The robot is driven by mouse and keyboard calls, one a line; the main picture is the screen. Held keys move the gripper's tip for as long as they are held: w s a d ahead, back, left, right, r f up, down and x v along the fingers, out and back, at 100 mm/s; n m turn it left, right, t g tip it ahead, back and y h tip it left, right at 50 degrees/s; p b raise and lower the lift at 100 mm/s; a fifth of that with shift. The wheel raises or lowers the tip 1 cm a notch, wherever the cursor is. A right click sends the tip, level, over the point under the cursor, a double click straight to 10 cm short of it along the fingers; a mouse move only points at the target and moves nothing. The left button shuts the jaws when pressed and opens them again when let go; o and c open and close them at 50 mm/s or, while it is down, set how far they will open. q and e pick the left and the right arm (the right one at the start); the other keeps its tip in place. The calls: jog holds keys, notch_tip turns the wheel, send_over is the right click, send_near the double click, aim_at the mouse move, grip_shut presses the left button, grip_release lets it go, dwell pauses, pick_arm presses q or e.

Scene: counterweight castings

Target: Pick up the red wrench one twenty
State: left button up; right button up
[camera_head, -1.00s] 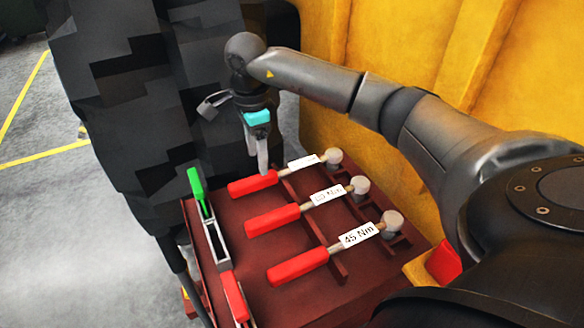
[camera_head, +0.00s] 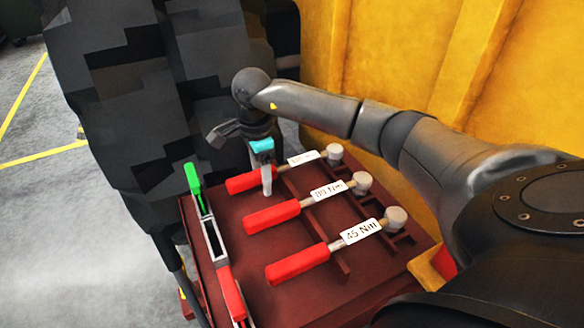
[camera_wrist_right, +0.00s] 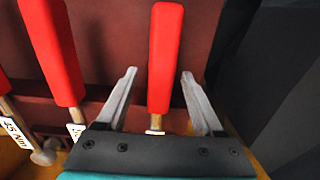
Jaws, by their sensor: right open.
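Three red-handled torque wrenches lie side by side on a dark red bench. The farthest is the red wrench one twenty (camera_head: 245,184); its small white label is hard to read. The nearer two read 80 Nm (camera_head: 271,217) and 45 Nm (camera_head: 297,264). My right gripper (camera_head: 266,182) is at the farthest wrench's handle, pointing down. In the right wrist view, that red handle (camera_wrist_right: 165,50) lies between the two spread fingers of my right gripper (camera_wrist_right: 159,74), with a gap on each side. My left gripper is out of view.
A tool with a green and a red handle (camera_head: 213,240) lies along the left edge of the bench (camera_head: 245,285). A dark blocky mass (camera_head: 130,100) stands close behind left. A yellow wall (camera_head: 400,60) rises behind the bench.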

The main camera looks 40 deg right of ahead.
grip_shut()
dwell(0.5)
jog(key=shift+r, duration=0.1)
dwell(0.8)
